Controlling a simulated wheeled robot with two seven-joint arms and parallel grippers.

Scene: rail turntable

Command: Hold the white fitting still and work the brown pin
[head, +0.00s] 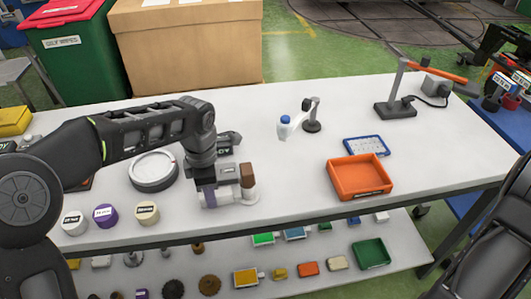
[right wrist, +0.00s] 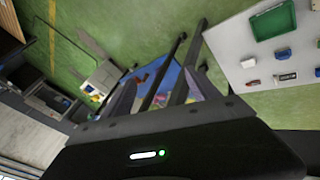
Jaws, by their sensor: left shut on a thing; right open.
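The white fitting (head: 248,197) is on the table in the head view, left of the middle, partly hidden by my left gripper. The brown pin (head: 247,174) stands upright at it, on the right side of the gripper. My left gripper (head: 228,192) reaches down from the left and is shut on the white fitting; its fingertips are hard to make out. My right gripper (right wrist: 153,85) shows in the right wrist view with its fingers apart and nothing between them. It is away from the fitting and pin, over the floor beside the lower shelf.
An orange tray (head: 360,178) and a blue tray (head: 366,146) lie to the right. A small stand (head: 312,122) with a white bottle (head: 289,126) is behind. A round white dish (head: 153,170) and several labelled round pieces sit left. The table between fitting and orange tray is clear.

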